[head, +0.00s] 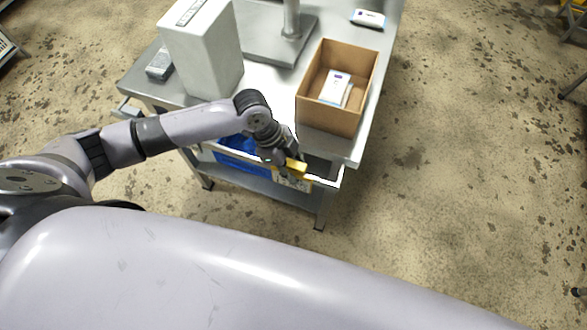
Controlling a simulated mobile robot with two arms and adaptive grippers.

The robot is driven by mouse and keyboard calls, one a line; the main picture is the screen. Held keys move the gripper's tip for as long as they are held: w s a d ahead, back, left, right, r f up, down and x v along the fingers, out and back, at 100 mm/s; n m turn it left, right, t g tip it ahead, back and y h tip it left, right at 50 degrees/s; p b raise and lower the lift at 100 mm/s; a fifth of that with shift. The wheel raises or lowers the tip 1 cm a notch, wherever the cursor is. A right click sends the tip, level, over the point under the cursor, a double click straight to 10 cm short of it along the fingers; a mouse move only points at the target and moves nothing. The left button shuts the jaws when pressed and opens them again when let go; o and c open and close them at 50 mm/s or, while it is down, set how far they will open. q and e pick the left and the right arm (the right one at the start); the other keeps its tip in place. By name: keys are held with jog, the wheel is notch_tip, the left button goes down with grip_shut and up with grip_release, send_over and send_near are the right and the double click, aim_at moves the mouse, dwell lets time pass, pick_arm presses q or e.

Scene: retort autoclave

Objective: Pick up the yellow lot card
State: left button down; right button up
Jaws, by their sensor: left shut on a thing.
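The yellow lot card (297,167) is at the front edge of the steel cart, below the brown box. My left gripper (284,160) reaches down from the left and is shut on the yellow lot card. The fingers are small and dark here, so their exact grip on the card is hard to see. My right gripper is not in view.
The steel cart (262,80) carries an open brown box (329,118) with white packs (336,88) inside, a white case (207,55), a grey handheld device (159,65) and another pack (368,19). A blue bin (240,161) sits below.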

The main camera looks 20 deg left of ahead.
pick_arm(q)
jog(key=shift+s+r, duration=0.15)
jog(key=r, duration=0.2)
jog(key=r+b, duration=0.1)
jog(key=r, duration=0.3)
jog(key=shift+s+r+b, duration=0.15)
jog(key=shift+s+b, duration=0.2)
jog(key=s+p, duration=0.2)
jog(key=s, duration=1.7)
jog(key=shift+a, duration=0.3)
